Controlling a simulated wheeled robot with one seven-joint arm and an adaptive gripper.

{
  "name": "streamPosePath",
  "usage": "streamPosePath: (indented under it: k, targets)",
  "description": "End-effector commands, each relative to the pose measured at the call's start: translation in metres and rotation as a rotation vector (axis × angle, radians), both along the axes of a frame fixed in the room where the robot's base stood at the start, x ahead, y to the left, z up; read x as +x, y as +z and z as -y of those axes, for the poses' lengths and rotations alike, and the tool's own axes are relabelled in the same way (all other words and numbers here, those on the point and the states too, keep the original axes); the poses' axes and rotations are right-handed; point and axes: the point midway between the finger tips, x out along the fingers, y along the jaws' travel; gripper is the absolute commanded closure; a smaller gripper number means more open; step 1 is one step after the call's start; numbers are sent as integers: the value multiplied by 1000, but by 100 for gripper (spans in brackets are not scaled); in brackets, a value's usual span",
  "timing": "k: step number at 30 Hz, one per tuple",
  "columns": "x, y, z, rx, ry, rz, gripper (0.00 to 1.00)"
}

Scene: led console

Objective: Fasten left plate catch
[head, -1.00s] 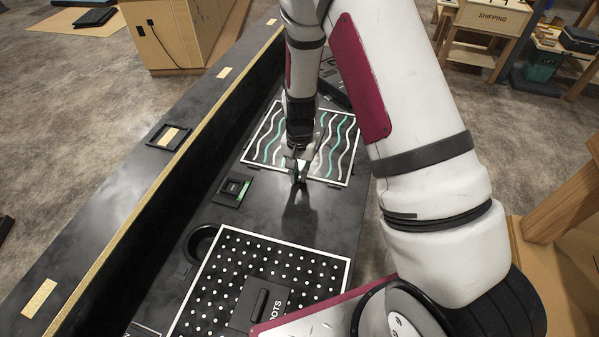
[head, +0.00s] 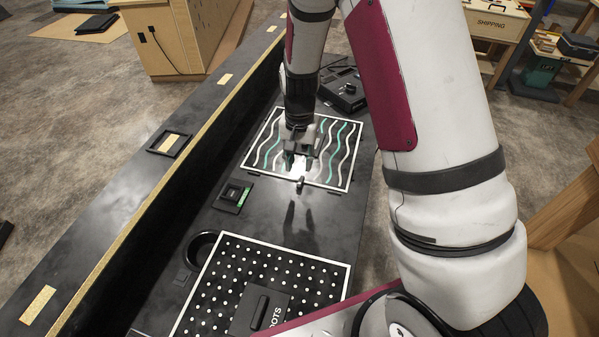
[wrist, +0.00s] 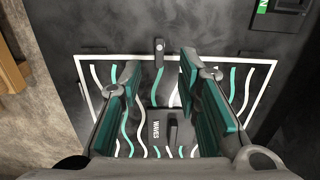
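The WAVES plate (head: 330,148) is black with white and teal wavy lines and a white border, lying on the black console. A small dark catch (head: 300,183) is at the middle of its near edge. In the wrist view, the catch (wrist: 159,47) points along the picture's vertical, and its lower end reaches the plate's white border. My gripper (head: 298,164) is above the plate, just beyond the catch. In the wrist view my gripper (wrist: 160,62) is open, with teal pads apart and nothing between them. The catch stands free, beyond the fingertips.
A DOTS plate (head: 225,290) with a raised handle lies nearer on the console. A small module with a green strip (head: 234,196) and a round black ring (head: 201,247) are to the left. A dark box with a knob (head: 345,90) stands behind. A raised ledge (head: 110,235) runs along the left.

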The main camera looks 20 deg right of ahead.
Motion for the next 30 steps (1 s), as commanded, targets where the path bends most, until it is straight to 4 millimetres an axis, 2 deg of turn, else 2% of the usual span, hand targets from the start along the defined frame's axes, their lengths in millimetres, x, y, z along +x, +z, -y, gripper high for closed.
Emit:
streamPosePath:
  k: [3,9,26,30]
  targets:
    - [1,21,0,-1,1,4,69]
    - [0,40,0,-1,2,1,69]
    - [0,44,0,0,1,0,69]
    - [-3,59,-1,8,17,16,69]
